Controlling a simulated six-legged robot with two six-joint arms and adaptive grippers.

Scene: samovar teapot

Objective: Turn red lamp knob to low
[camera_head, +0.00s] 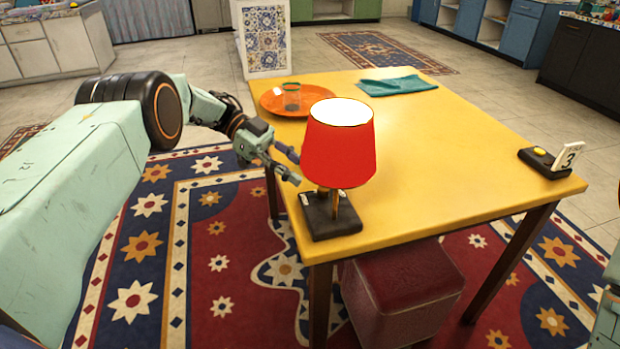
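The red lamp (339,155) stands upright near the front left corner of the yellow table (450,150). Its shade glows white at the open top. Its dark square base (331,222) has a small pale mark on its left side. I cannot clearly make out the knob or its setting. My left gripper (294,167) reaches in from the left, just left of the shade and above the base's back left. Its two fingers look spread apart with nothing between them. I cannot tell whether a fingertip touches the lamp. My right gripper is out of view.
A dark box with a yellow button (539,152) and a number card (570,156) sits at the right. A red stool (405,290) is below. The table's middle is clear.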

